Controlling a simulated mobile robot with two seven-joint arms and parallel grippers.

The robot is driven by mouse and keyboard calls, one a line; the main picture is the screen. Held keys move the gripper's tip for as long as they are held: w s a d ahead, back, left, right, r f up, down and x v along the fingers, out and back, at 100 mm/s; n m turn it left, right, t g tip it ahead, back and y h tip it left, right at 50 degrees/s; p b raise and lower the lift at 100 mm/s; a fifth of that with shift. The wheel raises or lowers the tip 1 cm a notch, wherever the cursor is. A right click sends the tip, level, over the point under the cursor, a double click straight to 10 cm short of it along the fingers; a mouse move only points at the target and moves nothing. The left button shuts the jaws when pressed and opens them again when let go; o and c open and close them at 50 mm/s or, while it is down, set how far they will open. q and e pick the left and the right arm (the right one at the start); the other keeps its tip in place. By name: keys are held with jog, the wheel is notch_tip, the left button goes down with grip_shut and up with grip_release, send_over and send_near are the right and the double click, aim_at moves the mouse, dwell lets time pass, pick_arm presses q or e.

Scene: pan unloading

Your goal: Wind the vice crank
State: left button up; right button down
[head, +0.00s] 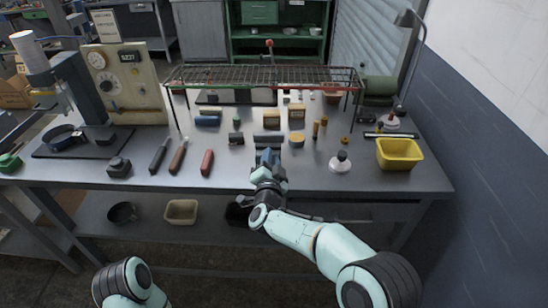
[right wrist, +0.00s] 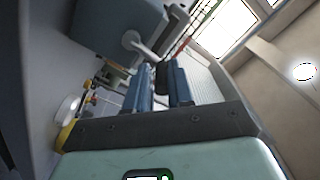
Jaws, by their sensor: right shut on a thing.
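The vice (head: 267,139) is a blue-grey block near the front edge of the bench, largely hidden behind my right gripper in the head view. In the right wrist view the vice body (right wrist: 118,28) fills the upper left, with a pale metal crank arm (right wrist: 143,48) coming off its round hub. My right gripper (head: 267,157) is at the front of the vice. Its two blue fingers (right wrist: 160,85) are shut on the dark crank handle (right wrist: 162,74), which shows between them. Of my left arm only a link shows at the lower left; its gripper is out of view.
A wire rack (head: 265,76) stands over the back of the bench. Three handled tools, the middle one brown (head: 178,156), lie to the left. A white-based item with a black knob (head: 341,162) and a yellow bin (head: 400,154) stand to the right. A wall closes the right side.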

jog(key=shift+s+a+r+n, duration=0.1)
jog(key=shift+a+r+n, duration=0.1)
jog(key=shift+a+n, duration=0.3)
jog(key=shift+f, duration=0.15)
jog(key=c, duration=1.1)
grip_release()
jog(key=shift+a+f, duration=0.1)
jog(key=shift+s, duration=0.55)
jog(key=s+b, duration=0.1)
jog(key=s, duration=1.1)
jog(key=shift+s+b, duration=0.15)
jog(key=shift+b, duration=0.25)
